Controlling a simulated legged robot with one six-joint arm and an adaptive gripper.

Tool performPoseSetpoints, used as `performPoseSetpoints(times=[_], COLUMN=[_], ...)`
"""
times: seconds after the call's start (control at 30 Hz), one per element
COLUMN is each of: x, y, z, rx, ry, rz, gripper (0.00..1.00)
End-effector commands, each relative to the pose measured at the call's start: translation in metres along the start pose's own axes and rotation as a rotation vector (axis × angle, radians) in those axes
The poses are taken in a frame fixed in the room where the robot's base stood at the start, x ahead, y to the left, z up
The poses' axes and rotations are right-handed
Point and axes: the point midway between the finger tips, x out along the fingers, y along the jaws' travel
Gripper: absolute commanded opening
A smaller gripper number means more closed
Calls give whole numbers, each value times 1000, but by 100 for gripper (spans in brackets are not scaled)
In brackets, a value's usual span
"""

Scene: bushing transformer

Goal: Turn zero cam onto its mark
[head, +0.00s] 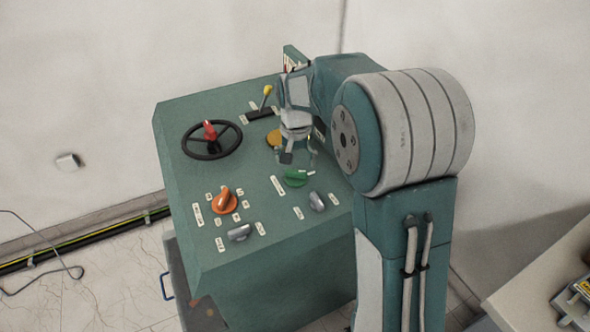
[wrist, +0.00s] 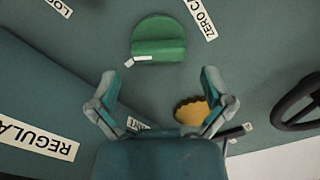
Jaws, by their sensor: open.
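The zero cam is a green knob (head: 297,178) on the sloping green panel, next to a white label (head: 278,185). In the wrist view the green knob (wrist: 158,40) is round with a raised bar across it. A short white line lies at the bar's left end, and a small white mark (wrist: 129,63) sits close beside it. The label reading "ZERO CA" (wrist: 197,18) is partly cut off. My gripper (head: 298,158) is open and empty, pointing down above the panel just behind the knob. Its two fingers (wrist: 160,80) are spread apart, clear of the knob.
A yellow scalloped knob (head: 273,138) is close by my gripper; it shows by the right finger in the wrist view (wrist: 190,111). A black handwheel (head: 190,151), yellow-tipped lever (head: 267,91), orange knob (head: 225,201) and grey knobs (head: 239,232) stand on the panel.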

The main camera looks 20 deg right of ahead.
Motion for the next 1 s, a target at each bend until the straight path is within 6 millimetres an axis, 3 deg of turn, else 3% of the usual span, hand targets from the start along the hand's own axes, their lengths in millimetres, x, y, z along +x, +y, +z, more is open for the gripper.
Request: performPoseSetpoints(times=[0.2, 0.57, 0.7, 0.73, 1.0], x=[28, 34, 34, 34, 35], y=[0, 0, 0, 0, 0], z=[0, 0, 0, 0, 0], rx=[0, 0, 0, 0, -11], ry=[-1, 1, 1, 1, 0], rz=[0, 0, 0, -1, -1], gripper=[100, 100, 38, 32, 32])
